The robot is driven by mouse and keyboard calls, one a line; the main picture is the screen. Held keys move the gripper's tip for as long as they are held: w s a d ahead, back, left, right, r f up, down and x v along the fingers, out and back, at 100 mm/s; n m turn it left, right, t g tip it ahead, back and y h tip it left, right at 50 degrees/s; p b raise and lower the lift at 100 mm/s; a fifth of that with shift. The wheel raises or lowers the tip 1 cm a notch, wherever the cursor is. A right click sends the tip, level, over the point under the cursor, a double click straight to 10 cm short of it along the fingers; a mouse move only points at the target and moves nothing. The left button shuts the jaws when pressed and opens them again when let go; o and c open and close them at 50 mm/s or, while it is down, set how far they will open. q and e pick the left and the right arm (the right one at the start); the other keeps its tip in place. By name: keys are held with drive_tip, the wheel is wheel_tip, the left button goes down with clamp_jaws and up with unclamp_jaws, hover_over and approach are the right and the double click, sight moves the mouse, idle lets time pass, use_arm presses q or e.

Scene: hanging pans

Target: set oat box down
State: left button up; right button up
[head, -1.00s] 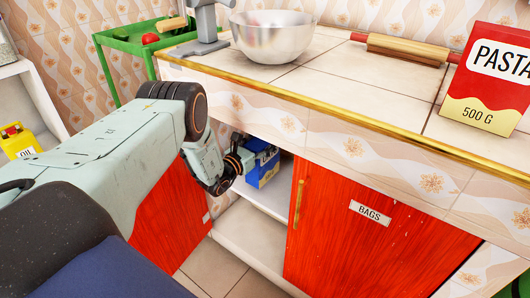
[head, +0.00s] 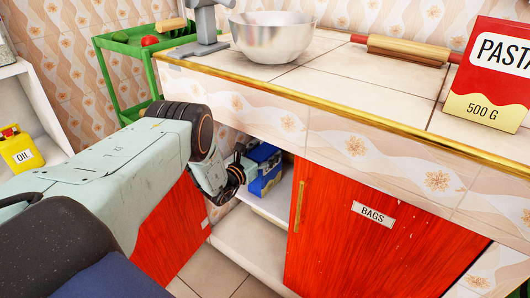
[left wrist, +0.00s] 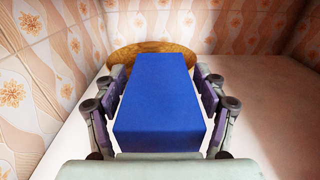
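The oat box, which I take to be the blue box (head: 265,169), is inside the open part of the cabinet, at the upper shelf. Its blue face (left wrist: 160,100) fills the middle of the left wrist view. My left gripper (head: 238,178) reaches into the opening at the box's near side. In the left wrist view its fingers (left wrist: 163,95) flank the box, with what looks like a narrow gap on each side. The box's underside is hidden, so its contact with the shelf is not clear. My right gripper is not in view.
A wooden round-edged object (left wrist: 150,48) lies behind the box. The patterned cabinet wall (left wrist: 40,60) is close on the left. A red door (head: 380,220) labelled BAGS closes the right side. The countertop (head: 330,75) overhangs the opening. The lower shelf (head: 250,245) looks clear.

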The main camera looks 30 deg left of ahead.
use_arm(q)
drive_tip(key=shift+o, duration=1.2)
drive_tip(key=shift+s+r+p, duration=0.15)
drive_tip(key=shift+p, duration=0.15)
drive_tip(key=s+p, duration=0.3)
drive_tip(key=s, duration=0.8)
drive_tip(key=shift+s+a+p, duration=0.35)
drive_tip(key=shift+a+p, duration=0.05)
drive_tip(key=shift+a, duration=0.05)
idle(0.5)
